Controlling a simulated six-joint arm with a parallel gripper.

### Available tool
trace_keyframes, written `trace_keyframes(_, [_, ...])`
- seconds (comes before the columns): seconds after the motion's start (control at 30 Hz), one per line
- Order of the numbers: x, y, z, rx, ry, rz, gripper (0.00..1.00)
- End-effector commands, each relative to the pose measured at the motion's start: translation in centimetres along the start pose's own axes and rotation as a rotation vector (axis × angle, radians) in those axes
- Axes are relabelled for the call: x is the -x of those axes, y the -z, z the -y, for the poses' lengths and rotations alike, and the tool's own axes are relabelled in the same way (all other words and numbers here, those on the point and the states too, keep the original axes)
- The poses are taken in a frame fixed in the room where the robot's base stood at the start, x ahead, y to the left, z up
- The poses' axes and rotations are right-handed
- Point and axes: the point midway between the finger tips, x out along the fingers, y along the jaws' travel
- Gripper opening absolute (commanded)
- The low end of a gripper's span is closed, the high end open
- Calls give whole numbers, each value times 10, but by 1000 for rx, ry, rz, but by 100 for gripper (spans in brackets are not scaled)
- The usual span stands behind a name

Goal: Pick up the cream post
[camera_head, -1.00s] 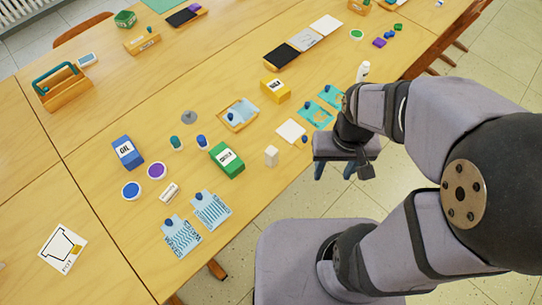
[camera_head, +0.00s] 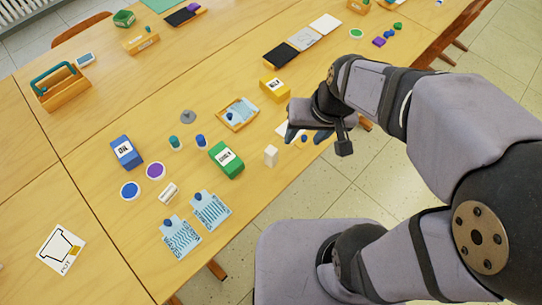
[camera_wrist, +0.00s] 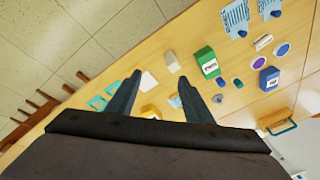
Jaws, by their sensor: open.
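The cream post (camera_head: 271,156) is a small pale block standing upright near the table's front edge, to the right of the green box. In the wrist view the post (camera_wrist: 172,62) shows beyond the fingertips, between their lines and nearer the right finger. My gripper (camera_head: 306,137) is open and empty above the table edge, to the right of the post and apart from it. Its two dark fingers (camera_wrist: 160,78) are spread in the wrist view. In the head view the gripper partly hides a white card (camera_head: 283,129).
The green box (camera_head: 227,160) stands close left of the post. A yellow box (camera_head: 275,89) and a wooden tray (camera_head: 238,115) with a blue card lie behind. A blue box (camera_head: 126,152), several jars and patterned cards (camera_head: 211,210) are further left. Bare table lies around the post.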

Motion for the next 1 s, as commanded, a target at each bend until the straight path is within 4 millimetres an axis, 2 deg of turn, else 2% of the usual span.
trace_keyframes(0.1, [-11, 32, 36, 8, 73, -110, 47])
trace_keyframes(0.33, [-22, 110, 116, -52, 206, -413, 47])
trace_keyframes(0.4, [-22, 130, 135, -94, 219, -509, 47])
trace_keyframes(0.53, [-24, 155, 155, -188, 193, -667, 47])
trace_keyframes(0.63, [-27, 162, 158, -266, 126, -766, 47])
trace_keyframes(0.73, [-32, 156, 153, -340, 20, -845, 47])
trace_keyframes(0.87, [-35, 134, 139, -413, -145, -913, 47])
trace_keyframes(1.0, [-34, 103, 123, -454, -314, -948, 47])
